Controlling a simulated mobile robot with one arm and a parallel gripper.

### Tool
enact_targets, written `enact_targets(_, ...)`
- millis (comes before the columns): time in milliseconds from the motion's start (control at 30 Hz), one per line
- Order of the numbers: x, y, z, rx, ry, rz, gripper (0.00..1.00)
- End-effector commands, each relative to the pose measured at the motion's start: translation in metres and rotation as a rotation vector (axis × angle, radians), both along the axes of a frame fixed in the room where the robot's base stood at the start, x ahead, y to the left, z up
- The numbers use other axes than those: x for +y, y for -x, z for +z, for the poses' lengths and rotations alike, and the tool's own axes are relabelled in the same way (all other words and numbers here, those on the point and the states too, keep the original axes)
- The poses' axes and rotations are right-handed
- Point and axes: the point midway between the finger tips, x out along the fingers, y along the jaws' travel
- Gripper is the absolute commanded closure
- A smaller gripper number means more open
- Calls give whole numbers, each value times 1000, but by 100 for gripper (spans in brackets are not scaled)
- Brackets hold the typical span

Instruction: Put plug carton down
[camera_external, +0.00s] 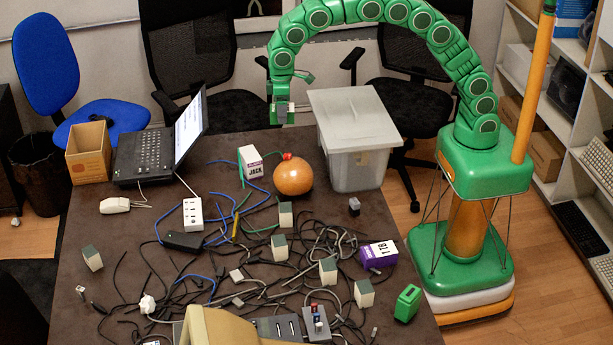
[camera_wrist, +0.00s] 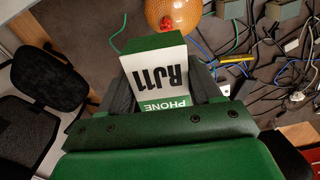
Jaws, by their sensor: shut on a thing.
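My gripper (camera_external: 282,112) hangs from the green arm above the back edge of the dark table (camera_external: 200,330). In the wrist view, my gripper's dark fingers (camera_wrist: 161,92) are shut on the plug carton (camera_wrist: 158,67). It is a white carton with a green end, printed "RJ11" and "PHONE", the print upside down there. In the outside view only a small pale part of it shows between the fingers. A similar white and green carton marked "JACK" (camera_external: 252,164) stands on the table, below and to the left of my gripper.
A grey lidded bin (camera_external: 355,135) stands to the right, an open laptop (camera_external: 145,155) to the left. Tangled cables, a purple carton (camera_external: 379,254) and several small blocks clutter the middle and front. Bare table shows at the lower left.

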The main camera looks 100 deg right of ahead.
Motion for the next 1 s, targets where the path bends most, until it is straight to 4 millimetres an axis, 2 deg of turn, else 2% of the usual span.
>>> enact_targets(100, 0, 9, -26, 6, 0, 55, 70)
enact_targets(200, 0, 13, -41, 1, 0, 96, 70)
enact_targets(400, 1, 20, -59, -1, 0, 141, 70)
enact_targets(767, 0, 21, -60, -3, 1, 148, 70)
enact_targets(867, 1, 21, -54, -3, 1, 148, 70)
enact_targets(1000, 1, 21, -38, -2, 1, 148, 70)
